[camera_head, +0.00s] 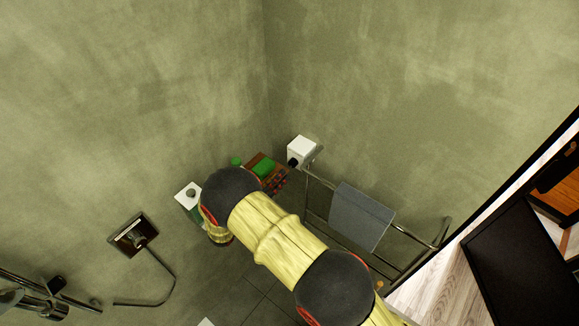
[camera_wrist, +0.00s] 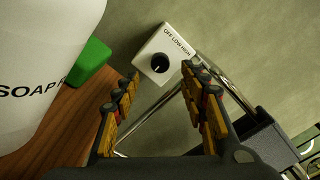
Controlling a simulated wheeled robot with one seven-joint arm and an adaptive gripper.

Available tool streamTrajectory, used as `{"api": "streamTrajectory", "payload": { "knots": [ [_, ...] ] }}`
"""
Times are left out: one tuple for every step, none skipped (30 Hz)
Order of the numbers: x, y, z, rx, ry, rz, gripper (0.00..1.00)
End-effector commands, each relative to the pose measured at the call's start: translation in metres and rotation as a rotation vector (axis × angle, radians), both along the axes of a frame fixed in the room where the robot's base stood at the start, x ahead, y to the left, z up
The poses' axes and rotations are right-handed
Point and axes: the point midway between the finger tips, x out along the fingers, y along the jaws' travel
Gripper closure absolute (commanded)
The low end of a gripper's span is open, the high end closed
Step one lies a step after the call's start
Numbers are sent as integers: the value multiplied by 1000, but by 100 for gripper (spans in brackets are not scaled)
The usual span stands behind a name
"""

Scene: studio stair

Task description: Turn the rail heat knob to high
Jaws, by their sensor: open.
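The rail heat knob (camera_wrist: 160,64) is a black round dial on a white box (camera_wrist: 150,47). The box is printed OFF LOW HIGH along one edge. A small light mark shows on the knob, but I cannot tell which word it points to. In the head view the white box (camera_head: 302,147) sits on the wall at the top of the towel rail, with the dark knob (camera_head: 293,162) at its lower left. My gripper (camera_wrist: 162,72) is open, its fingers on either side of the knob in the wrist view, apparently short of it and empty.
A chrome towel rail (camera_head: 320,180) with a grey towel (camera_head: 361,216) runs right of the box. A wooden shelf (camera_wrist: 62,125) holds a white soap bottle (camera_wrist: 40,60) and a green block (camera_wrist: 91,62), close left of my gripper.

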Motion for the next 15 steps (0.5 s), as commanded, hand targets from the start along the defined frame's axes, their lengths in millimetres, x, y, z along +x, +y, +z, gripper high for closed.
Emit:
{"api": "streamTrajectory", "payload": {
  "knots": [
    [3,-3,0,-2,2,-2,57],
    [6,-5,0,-1,3,-3,57],
    [9,-8,0,-1,4,-4,57],
    [13,-11,0,0,3,-4,57],
    [16,-14,0,0,3,-4,57],
    [21,-19,0,0,3,-4,57],
    [25,-21,0,1,4,-5,57],
    [29,-25,0,0,3,-6,57],
    [34,-28,0,0,3,-5,57],
    [37,-31,0,0,3,-4,57],
    [40,-34,0,0,3,-6,57],
    [44,-37,0,0,3,-4,57],
    [47,-39,0,1,3,-4,57],
    [50,-40,0,1,3,-4,57],
    [52,-42,0,1,3,-4,57]
  ]
}}
